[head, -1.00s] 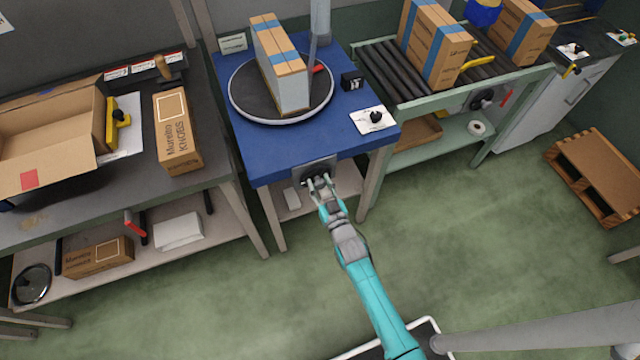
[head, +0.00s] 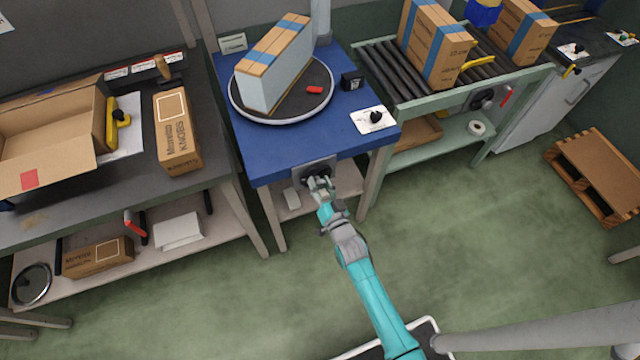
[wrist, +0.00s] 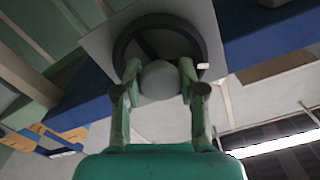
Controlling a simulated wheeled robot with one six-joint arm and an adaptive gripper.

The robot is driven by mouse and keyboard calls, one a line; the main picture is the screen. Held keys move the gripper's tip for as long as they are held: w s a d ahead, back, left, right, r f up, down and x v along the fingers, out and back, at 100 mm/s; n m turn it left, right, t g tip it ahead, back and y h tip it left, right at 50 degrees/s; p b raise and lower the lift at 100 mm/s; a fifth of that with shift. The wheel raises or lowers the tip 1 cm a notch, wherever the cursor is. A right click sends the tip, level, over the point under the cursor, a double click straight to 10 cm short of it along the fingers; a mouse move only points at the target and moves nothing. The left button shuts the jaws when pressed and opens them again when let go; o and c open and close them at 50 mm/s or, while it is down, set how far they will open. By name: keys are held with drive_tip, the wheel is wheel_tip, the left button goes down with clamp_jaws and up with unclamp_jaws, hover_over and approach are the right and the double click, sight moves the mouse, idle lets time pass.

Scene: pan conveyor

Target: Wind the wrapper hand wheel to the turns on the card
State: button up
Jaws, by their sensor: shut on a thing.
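The wrapper hand wheel (head: 314,171) is on a grey plate at the front edge of the blue wrapper table (head: 262,172). In the wrist view its dark ring (wrist: 118,48) and spokes fill the top middle. My gripper (head: 320,184) is shut on the wheel's rounded grey middle part (wrist: 160,80), one finger each side; the fingers partly hide the wheel.
A small black box (head: 352,80) and a white plate with a black knob (head: 374,119) sit on the table's right side. A roller conveyor (head: 385,75) with cartons is to the right, a dark bench (head: 215,150) to the left. The floor in front is clear.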

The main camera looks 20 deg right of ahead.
drive_tip(key=o, duration=1.2)
drive_tip(key=shift+c, duration=0.2)
drive_tip(key=shift+s, duration=0.1)
drive_tip(key=s, duration=1.1)
drive_tip(key=shift+s, duration=0.4)
drive_tip(key=s+r+n+g, duration=0.1)
drive_tip(key=s+r, duration=0.2)
drive_tip(key=s, duration=0.7)
drive_tip(key=s+r+n+g, duration=0.15)
drive_tip(key=s+r, duration=0.25)
drive_tip(key=s, duration=0.6)
drive_tip(key=s+r+n, duration=0.2)
drive_tip(key=s+r, duration=0.9)
drive_tip(key=r, duration=0.1)
drive_tip(key=shift+s+g, duration=0.15)
drive_tip(key=shift+g, duration=0.2)
